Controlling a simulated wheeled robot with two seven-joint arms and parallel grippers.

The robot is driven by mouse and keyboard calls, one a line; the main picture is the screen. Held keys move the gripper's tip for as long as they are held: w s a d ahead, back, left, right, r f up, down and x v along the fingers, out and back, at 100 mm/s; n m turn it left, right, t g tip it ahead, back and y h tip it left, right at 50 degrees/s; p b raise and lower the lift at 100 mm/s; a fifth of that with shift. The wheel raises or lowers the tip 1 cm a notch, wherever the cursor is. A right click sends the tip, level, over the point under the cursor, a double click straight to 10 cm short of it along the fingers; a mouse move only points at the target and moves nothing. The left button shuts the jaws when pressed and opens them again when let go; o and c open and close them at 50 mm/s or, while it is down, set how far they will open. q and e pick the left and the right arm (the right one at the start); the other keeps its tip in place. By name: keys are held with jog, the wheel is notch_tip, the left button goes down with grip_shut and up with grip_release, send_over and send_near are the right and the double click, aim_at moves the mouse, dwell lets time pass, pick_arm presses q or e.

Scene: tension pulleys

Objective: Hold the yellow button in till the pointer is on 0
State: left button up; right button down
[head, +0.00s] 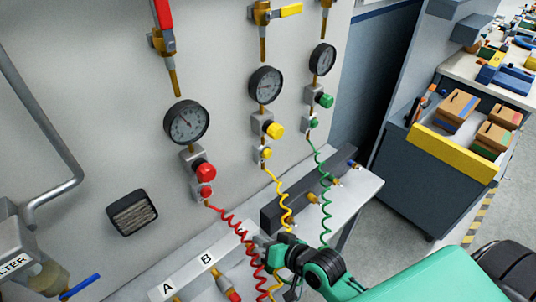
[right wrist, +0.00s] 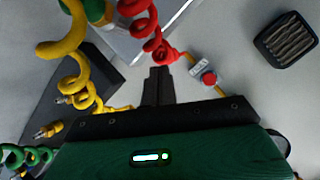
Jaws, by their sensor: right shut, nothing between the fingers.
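My left gripper is not in view.
A red gauge set (head: 186,122) is left of the yellow one, with a red coiled hose (head: 232,225). A green set (head: 322,60) is on the right, with a green coiled hose (head: 322,185). The narrow bench (head: 350,195) carries fittings. A vent (head: 132,212) is at left.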

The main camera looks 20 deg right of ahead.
jog(key=w+r+m+t, duration=0.3)
jog(key=w, duration=0.2)
jog(key=m+t+h, duration=0.7)
jog(key=m+h, duration=0.6)
jog(key=m, duration=0.6)
send_near(267, 154)
jog(key=s+d+r, duration=0.3)
jog(key=s+d, duration=0.1)
jog(key=d, duration=0.2)
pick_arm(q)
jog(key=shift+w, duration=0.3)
pick_arm(e)
jog(key=shift+w+d+f+m+h, duration=0.15)
jog(key=shift+d+f+m+h, duration=0.2)
jog(key=shift+d+m+h, duration=0.35)
jog(key=shift+w+a, duration=0.1)
jog(key=shift+a, duration=0.1)
pick_arm(q)
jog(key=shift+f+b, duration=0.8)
jog(key=shift+b, duration=0.05)
pick_arm(e)
jog(key=w+a, duration=0.3)
jog(key=w, duration=0.5)
jog(key=shift+w, duration=0.1)
